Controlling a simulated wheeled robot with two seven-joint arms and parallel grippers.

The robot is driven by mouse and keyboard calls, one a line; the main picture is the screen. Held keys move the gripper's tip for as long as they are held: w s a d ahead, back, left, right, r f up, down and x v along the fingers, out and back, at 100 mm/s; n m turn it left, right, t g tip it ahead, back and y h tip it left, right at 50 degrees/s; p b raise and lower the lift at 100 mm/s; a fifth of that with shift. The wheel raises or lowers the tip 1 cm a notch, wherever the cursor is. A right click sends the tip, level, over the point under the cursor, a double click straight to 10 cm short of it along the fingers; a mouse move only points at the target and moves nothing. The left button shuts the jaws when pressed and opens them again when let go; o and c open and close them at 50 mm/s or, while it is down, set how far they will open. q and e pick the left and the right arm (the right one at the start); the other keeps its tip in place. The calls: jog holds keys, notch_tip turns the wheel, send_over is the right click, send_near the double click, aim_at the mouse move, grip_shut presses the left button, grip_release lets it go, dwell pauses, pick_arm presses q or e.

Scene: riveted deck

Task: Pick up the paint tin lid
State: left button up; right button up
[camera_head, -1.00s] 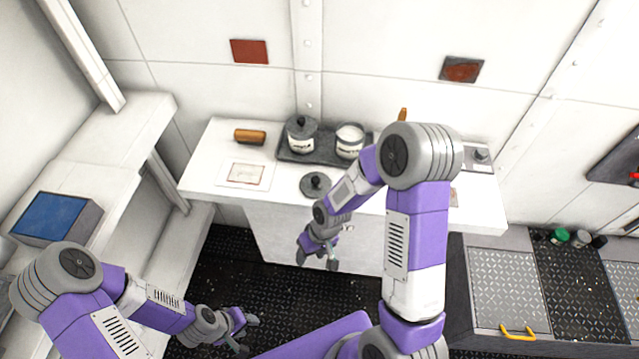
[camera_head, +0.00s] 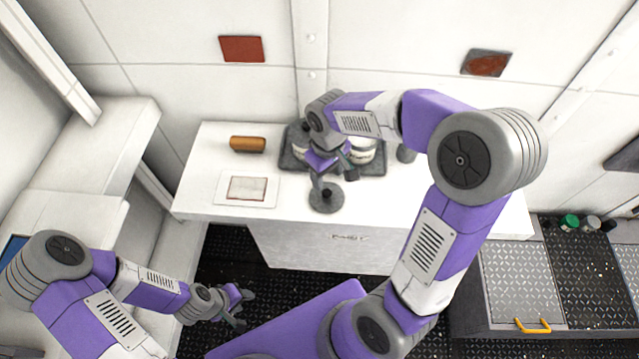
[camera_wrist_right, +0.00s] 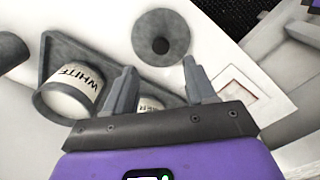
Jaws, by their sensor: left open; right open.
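The paint tin lid (camera_head: 327,206) is a round grey disc with a dark knob, lying on the white worktop near its front edge. In the right wrist view the lid (camera_wrist_right: 146,26) lies flat just beyond the fingertips. My right gripper (camera_head: 334,179) is open and empty, above and slightly behind the lid, apart from it. In the right wrist view its two fingers (camera_wrist_right: 159,67) are spread. My left gripper (camera_head: 239,305) is open and empty, low over the dark floor, far from the lid.
A dark tray (camera_head: 374,170) behind the lid holds a tin marked WHITE (camera_wrist_right: 73,92) and another tin, partly hidden by my right arm. A framed card (camera_head: 247,189) and a brown roll (camera_head: 248,144) lie to the left. The worktop (camera_head: 222,207) is clear around the lid.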

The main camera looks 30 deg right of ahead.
aim_at(327, 192)
jog(key=f, duration=0.2)
jog(key=f+b, duration=0.1)
jog(key=f, duration=0.3)
jog(key=shift+s+f+b, duration=0.25)
jog(key=shift+f+b, duration=0.05)
jog(key=shift+f, duration=0.1)
grip_shut()
